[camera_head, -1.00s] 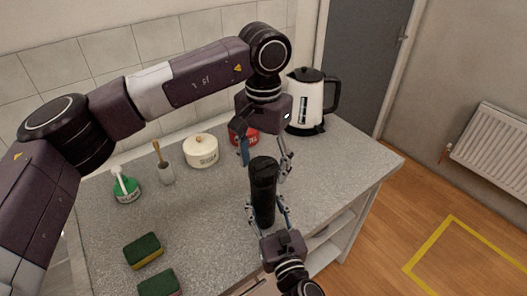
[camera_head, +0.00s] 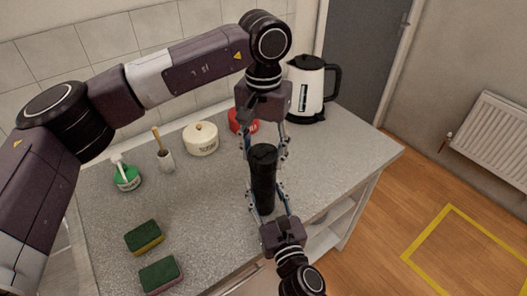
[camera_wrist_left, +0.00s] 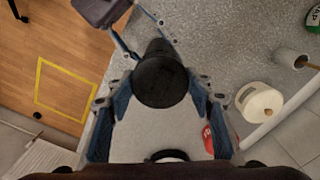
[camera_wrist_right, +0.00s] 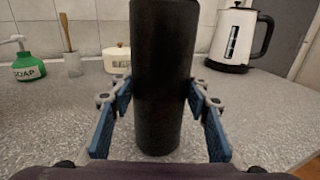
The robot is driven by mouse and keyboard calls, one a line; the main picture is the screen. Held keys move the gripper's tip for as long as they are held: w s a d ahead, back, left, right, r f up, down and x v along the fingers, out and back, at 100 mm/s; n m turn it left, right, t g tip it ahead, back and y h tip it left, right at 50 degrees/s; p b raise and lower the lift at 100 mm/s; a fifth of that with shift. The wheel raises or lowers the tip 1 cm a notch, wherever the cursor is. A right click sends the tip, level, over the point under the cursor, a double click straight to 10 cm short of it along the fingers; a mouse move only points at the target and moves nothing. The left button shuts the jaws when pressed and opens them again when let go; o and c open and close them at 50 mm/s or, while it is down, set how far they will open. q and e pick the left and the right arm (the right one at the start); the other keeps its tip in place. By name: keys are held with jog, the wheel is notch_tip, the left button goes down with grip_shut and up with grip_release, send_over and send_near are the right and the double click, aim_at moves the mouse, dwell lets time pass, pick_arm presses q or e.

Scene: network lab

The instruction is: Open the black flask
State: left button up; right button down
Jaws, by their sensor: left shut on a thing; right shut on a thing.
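The black flask (camera_head: 263,182) stands upright on the grey worktop near its front edge. My left gripper (camera_head: 265,148) comes from above and is shut on the flask's top end. The left wrist view looks down on the round black lid (camera_wrist_left: 160,82) between its fingers. My right gripper (camera_head: 266,192) comes from the front and is shut on the flask's body. In the right wrist view the flask (camera_wrist_right: 162,70) stands between the two blue fingers. The seam between lid and body cannot be made out.
A white kettle (camera_head: 306,88) stands at the back right. A red container (camera_head: 238,122) is behind my left gripper. A cream pot (camera_head: 201,139), a brush holder (camera_head: 166,160), a green soap bottle (camera_head: 127,176) and two sponges (camera_head: 145,238) are to the left.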

pick_arm(q)
jog(key=n, duration=0.3)
jog(key=shift+n, duration=0.4)
jog(key=n, duration=0.7)
jog(key=shift+n, duration=0.4)
jog(key=n, duration=0.3)
jog(key=shift+n, duration=0.3)
jog(key=n, duration=0.5)
jog(key=shift+r+n, duration=0.1)
jog(key=shift+n, duration=0.2)
jog(key=n, duration=0.3)
jog(key=shift+n, duration=0.4)
jog(key=n, duration=0.3)
jog(key=shift+n, duration=0.4)
jog(key=n, duration=0.5)
jog(key=shift+n, duration=0.3)
jog(key=n, duration=0.5)
jog(key=shift+n, duration=0.3)
jog(key=n, duration=0.5)
jog(key=shift+n, duration=0.3)
jog(key=n, duration=0.6)
jog(key=shift+r+n, duration=0.1)
jog(key=shift+n, duration=0.3)
jog(key=shift+w, duration=0.1)
